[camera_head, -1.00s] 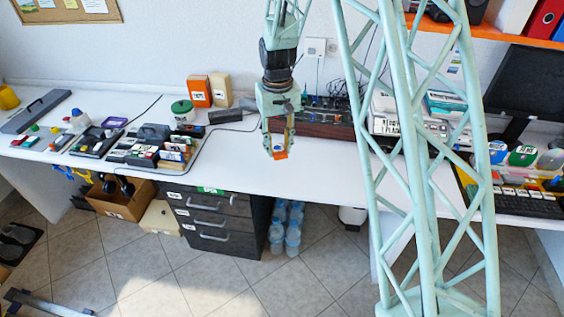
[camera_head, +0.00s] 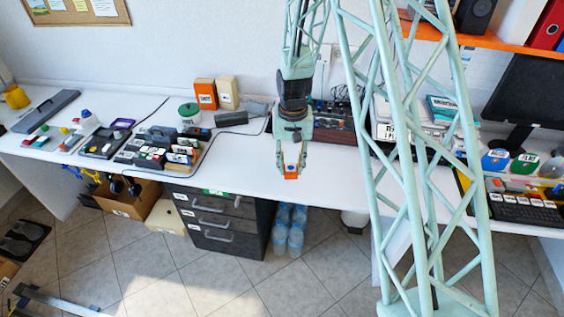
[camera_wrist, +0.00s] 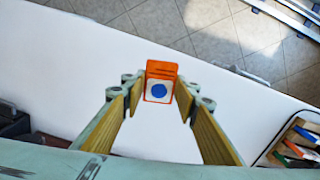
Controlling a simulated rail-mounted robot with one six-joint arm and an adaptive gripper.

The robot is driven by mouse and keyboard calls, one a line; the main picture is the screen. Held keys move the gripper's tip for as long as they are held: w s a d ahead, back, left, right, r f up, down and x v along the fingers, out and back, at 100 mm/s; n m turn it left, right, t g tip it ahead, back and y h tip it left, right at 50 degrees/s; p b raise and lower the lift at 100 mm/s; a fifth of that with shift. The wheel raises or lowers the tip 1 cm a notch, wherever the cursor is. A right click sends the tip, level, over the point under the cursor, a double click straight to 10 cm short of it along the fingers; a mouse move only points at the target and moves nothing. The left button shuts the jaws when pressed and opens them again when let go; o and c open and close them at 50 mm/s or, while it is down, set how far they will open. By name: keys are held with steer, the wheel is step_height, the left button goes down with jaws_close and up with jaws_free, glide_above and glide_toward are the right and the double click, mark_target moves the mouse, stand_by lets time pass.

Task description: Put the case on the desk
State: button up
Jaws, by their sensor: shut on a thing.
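The case is a small orange box (camera_wrist: 160,82) with a white label and a blue dot. It sits between the fingertips of my gripper (camera_wrist: 158,92) in the wrist view, and the jaws are shut on it. In the head view my gripper (camera_head: 291,168) points down over the front part of the white desk (camera_head: 235,165), with the orange case (camera_head: 291,176) at its tips. The gap between the case and the desk top is hard to tell.
A tray of cases and boxes (camera_head: 160,148) stands to the left. A dark device with knobs (camera_head: 330,122) is at the back. A keyboard (camera_head: 525,209) is at the right. The desk around my gripper is clear. A dark drawer unit (camera_head: 218,222) stands below.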

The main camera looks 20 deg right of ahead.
mark_target(297, 179)
steer(key=shift+s+d+f+m+p, duration=0.35)
steer(key=shift+s+f+m+p, duration=0.15)
steer(key=shift+s+f, duration=0.3)
steer(key=shift+s+d+f+m+p, duration=0.35)
steer(key=shift+s+f+m, duration=0.25)
steer(key=shift+s+f, duration=0.2)
steer(key=d, duration=0.5)
steer(key=d+f, duration=0.1)
steer(key=d, duration=0.4)
steer(key=w+d+b, duration=0.1)
steer(key=d, duration=0.5)
steer(key=shift+f, duration=0.2)
steer(key=shift+f, duration=0.1)
steer(key=shift+f, duration=1.65)
steer(key=shift+f+b, duration=0.15)
steer(key=shift+b, duration=0.2)
steer(key=o, duration=0.9)
